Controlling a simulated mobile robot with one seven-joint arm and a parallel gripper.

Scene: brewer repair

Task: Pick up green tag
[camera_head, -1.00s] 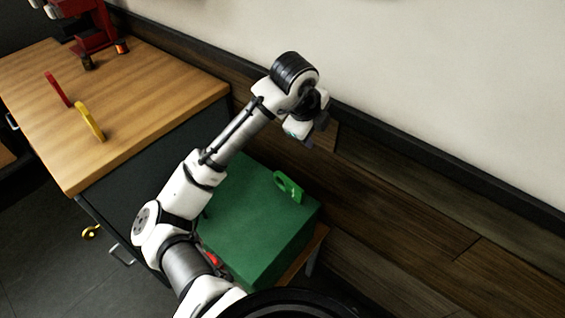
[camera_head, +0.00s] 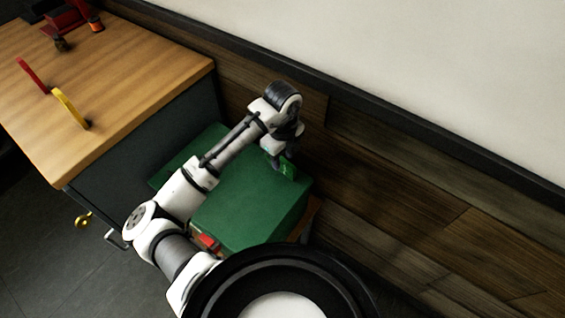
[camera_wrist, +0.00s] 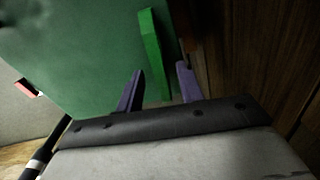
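The green tag (camera_head: 288,170) stands on the green box (camera_head: 245,207) near its back right edge, partly hidden by my gripper in the head view. In the wrist view the tag (camera_wrist: 154,55) is a bright green upright bar seen edge-on. My gripper (camera_wrist: 158,82) is open, its two purple-grey fingers apart, with the lower part of the tag between them. A gap shows on both sides of the tag. In the head view my gripper (camera_head: 282,162) is down at the tag, just above the box top.
The wooden table (camera_head: 140,85) at the left carries a red tag (camera_head: 33,76), a yellow tag (camera_head: 71,109) and a red machine (camera_head: 68,20). The wood-panelled wall (camera_head: 360,150) runs close behind the green box. A small red thing (camera_head: 208,242) shows at the box's front.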

